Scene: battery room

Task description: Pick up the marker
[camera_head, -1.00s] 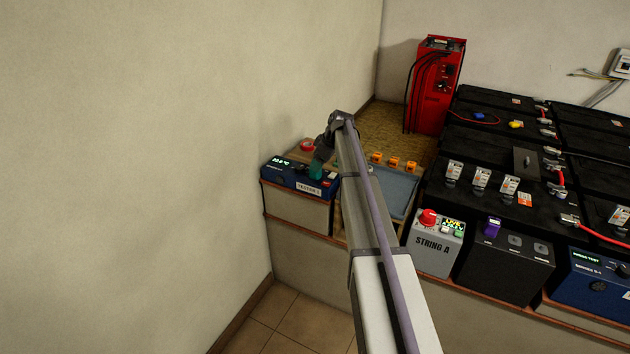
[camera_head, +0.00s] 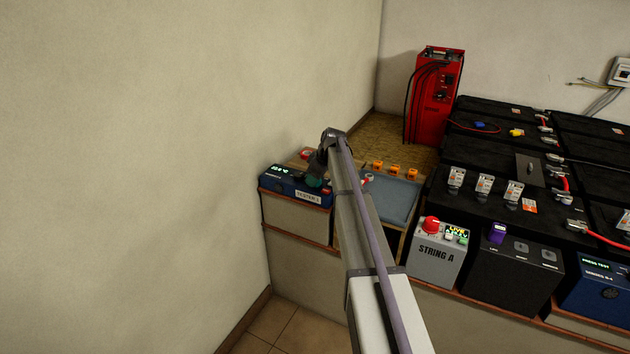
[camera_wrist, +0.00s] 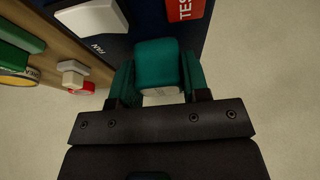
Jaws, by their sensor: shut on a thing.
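My gripper (camera_wrist: 158,82) is shut on a chunky teal piece with a whitish near end, which appears to be the marker (camera_wrist: 158,62). It sits between the two teal fingers, seen nearly end-on, so most of its length is hidden. In the head view my gripper (camera_head: 315,178) is small and dark, just over the right part of a blue tester (camera_head: 280,187). The marker cannot be told apart from the teal fingers there.
The tester's white fan switch (camera_wrist: 92,18) and red test label (camera_wrist: 186,8) lie close by. A white and red item (camera_wrist: 75,76) is on the wood at left. A grey tray (camera_head: 395,200), orange pieces (camera_head: 395,171) and batteries stand right. A wall bounds the left.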

